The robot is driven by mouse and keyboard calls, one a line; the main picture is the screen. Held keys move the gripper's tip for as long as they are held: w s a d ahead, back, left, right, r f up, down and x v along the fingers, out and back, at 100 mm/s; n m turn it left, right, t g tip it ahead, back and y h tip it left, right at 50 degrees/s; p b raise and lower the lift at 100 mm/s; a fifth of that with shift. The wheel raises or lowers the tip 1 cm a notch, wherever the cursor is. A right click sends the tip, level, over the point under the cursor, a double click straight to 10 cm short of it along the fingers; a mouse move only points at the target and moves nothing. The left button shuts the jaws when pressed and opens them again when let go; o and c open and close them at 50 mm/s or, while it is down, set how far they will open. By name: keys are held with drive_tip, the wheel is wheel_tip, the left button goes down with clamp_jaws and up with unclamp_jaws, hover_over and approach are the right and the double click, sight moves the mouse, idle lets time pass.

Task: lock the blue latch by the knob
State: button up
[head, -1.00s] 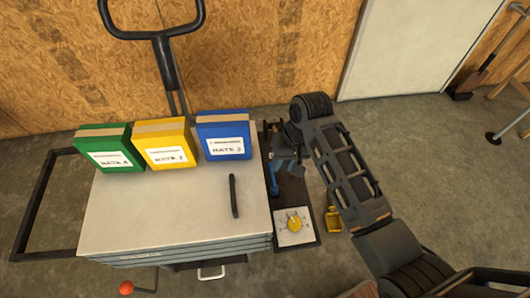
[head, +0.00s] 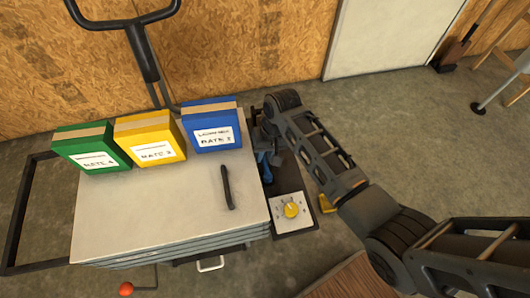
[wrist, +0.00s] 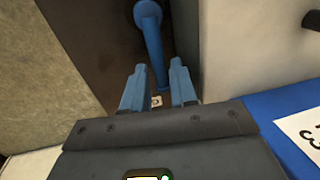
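The blue latch (wrist: 153,40) shows in the wrist view as a bar with a round knob (wrist: 148,12) at its upper end. It lies in the dark gap beside the pale cabinet side. My gripper (wrist: 157,64) has two blue fingers set apart. The lower part of the bar appears between the fingertips in the picture; I cannot tell whether they touch it. In the head view, the blue latch (head: 265,168) shows partly beside the cabinet's right side, and my wrist hides much of the area around it.
Green (head: 85,149), yellow (head: 150,140) and blue (head: 211,127) boxes stand on the cabinet top (head: 130,222), with a black handle (head: 227,187). A yellow dial (head: 291,210) sits on a plate right of the cabinet.

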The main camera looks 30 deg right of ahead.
clamp_jaws()
